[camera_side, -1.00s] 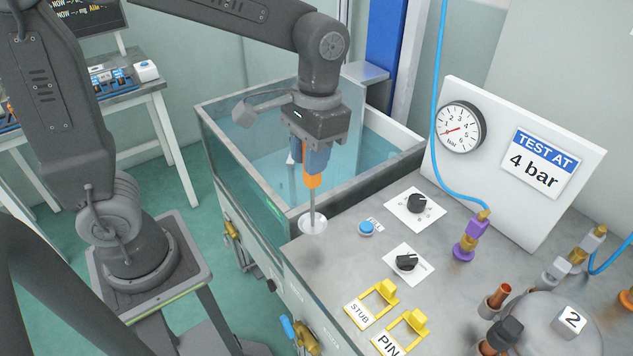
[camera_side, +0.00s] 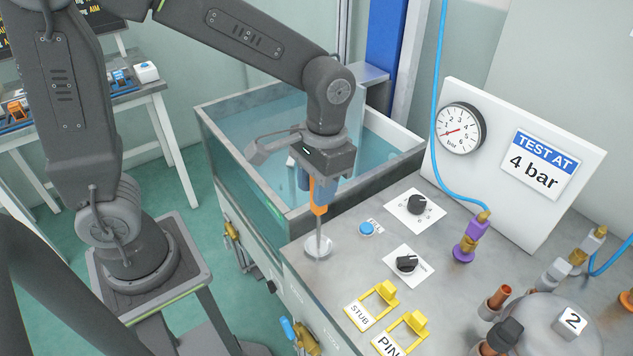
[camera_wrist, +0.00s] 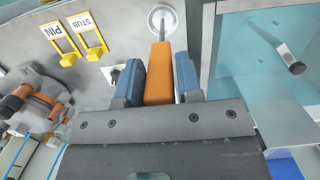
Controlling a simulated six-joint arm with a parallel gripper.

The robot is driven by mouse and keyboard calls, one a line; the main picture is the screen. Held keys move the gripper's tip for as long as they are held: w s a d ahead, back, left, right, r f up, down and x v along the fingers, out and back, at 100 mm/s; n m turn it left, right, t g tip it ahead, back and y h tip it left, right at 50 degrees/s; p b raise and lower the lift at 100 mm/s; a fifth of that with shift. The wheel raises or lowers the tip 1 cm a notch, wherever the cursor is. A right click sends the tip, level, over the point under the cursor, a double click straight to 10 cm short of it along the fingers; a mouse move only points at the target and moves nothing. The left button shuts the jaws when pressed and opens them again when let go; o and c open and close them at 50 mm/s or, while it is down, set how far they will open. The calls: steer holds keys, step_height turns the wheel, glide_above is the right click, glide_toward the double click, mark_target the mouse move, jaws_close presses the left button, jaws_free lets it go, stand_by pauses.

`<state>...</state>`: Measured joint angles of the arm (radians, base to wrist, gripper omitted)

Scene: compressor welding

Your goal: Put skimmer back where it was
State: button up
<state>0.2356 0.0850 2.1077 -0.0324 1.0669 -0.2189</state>
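The skimmer has an orange handle (camera_side: 319,208), a thin rod and a pale round disc (camera_side: 317,247) at its lower end. It is upright, with the disc at the bench top's corner beside the water tank. I cannot tell whether the disc touches the bench. My gripper (camera_side: 321,190) points down, its blue fingers on either side of the handle. In the wrist view the orange handle (camera_wrist: 160,72) fills the space between the fingers (camera_wrist: 160,80), and the disc shows beyond it. My gripper is shut on the skimmer.
On the bench are a blue button (camera_side: 366,229), two black knobs (camera_side: 407,263), yellow STUB and PIN holders (camera_side: 380,297) and a purple fitting (camera_side: 466,245) with a blue hose.

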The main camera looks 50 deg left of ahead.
steer(key=o, duration=0.3)
steer(key=r, duration=0.4)
steer(key=w+r, duration=0.1)
steer(key=r, duration=0.6)
steer(key=shift+w+r, duration=0.25)
steer(key=shift+r, duration=0.05)
steer(key=shift+s+r, duration=0.1)
steer(key=shift+r, duration=0.15)
steer(key=s+a+f+t, duration=0.3)
steer(key=s+a+t, duration=0.4)
steer(key=s, duration=0.3)
steer(key=shift+a+f, duration=0.15)
steer(key=shift+a, duration=0.2)
